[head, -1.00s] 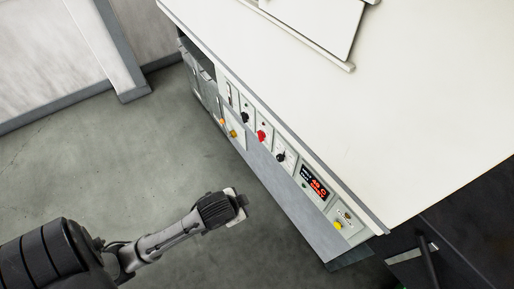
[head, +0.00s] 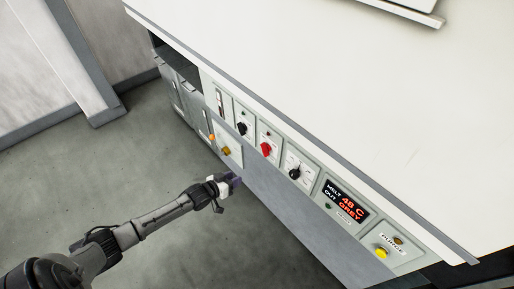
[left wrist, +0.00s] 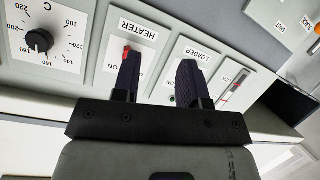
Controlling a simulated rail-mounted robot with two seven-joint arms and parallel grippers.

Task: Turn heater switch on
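The heater switch is a red knob (head: 266,149) on the white cabinet's front panel, between a black knob and a black dial. In the left wrist view the red heater switch (left wrist: 126,51) shows beneath the HEATER label, partly hidden behind one finger. My left gripper (head: 230,181) is in front of the panel, below and left of the red knob in the head view. In the left wrist view my left gripper (left wrist: 158,68) is open and empty, its other finger over the LOADER plate. I see no clear contact. My right gripper is not in view.
A black loader knob (head: 241,129) and a black temperature dial (head: 294,173) flank the heater switch. A display (head: 347,200) reads 48 C in red. A yellow button (head: 381,253) sits farther right. Open grey floor (head: 130,165) lies left of the cabinet.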

